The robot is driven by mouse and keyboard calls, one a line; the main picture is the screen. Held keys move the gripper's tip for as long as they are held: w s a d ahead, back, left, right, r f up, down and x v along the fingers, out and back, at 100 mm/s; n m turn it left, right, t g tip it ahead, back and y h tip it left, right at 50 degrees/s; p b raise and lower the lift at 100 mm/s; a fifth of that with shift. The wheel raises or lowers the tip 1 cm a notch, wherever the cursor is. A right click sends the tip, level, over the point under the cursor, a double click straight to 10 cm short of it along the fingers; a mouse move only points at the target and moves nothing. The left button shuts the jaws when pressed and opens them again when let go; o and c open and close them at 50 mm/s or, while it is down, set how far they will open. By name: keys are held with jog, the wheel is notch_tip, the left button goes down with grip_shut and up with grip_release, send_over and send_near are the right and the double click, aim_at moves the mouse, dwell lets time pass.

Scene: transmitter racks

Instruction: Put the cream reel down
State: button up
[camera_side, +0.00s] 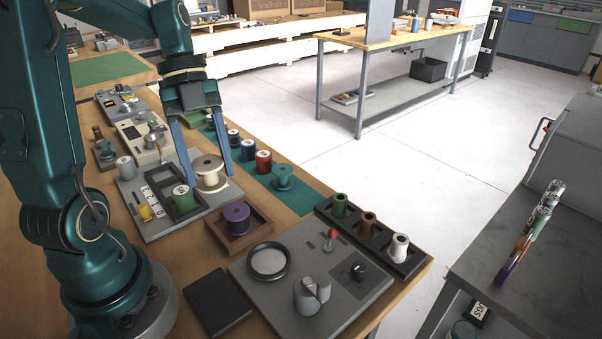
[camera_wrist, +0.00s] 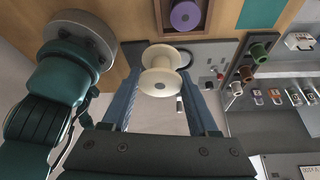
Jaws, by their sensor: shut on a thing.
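The cream reel (camera_side: 209,172) is upright between the two blue fingers of my gripper (camera_side: 212,180), which is shut on it. In the wrist view the cream reel (camera_wrist: 160,69) also sits between the fingers of my gripper (camera_wrist: 163,72). In the side view it appears over the right end of a grey panel (camera_side: 163,230), beside a black frame (camera_side: 160,180) with a green reel (camera_side: 182,198) at its near end. I cannot tell how far the reel is above the panel.
A purple reel (camera_side: 237,217) sits in a brown tray (camera_side: 252,235) close in front. A teal mat (camera_side: 297,196) with a teal reel (camera_side: 283,178) lies to the right. A grey control panel (camera_side: 345,297) and a black rack of reels (camera_side: 413,258) stand nearer the camera.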

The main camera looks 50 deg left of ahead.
jog(key=w+d+f, duration=0.1)
jog(key=d+f, duration=0.1)
jog(key=d, duration=0.1)
jog(key=d+f, duration=0.2)
jog(key=d, duration=0.2)
jog(key=w+d+f, duration=0.1)
jog(key=d+f, duration=0.1)
jog(key=d, duration=0.1)
jog(key=shift+w+d+f, duration=0.3)
jog(key=shift+f, duration=2.05)
jog(key=shift+f, duration=0.1)
jog(key=o, duration=1.3)
jog(key=shift+o, duration=0.2)
jog(key=v, duration=1.2)
jog(key=s+d+r+n+t+y, duration=0.1)
jog(key=s+n+t+y, duration=0.3)
jog(key=n, duration=1.6)
jog(key=s+d+t, duration=0.1)
jog(key=s+t, duration=0.1)
jog(key=shift+s+d+r+t+y, duration=0.2)
jog(key=shift+s+t+y, duration=0.1)
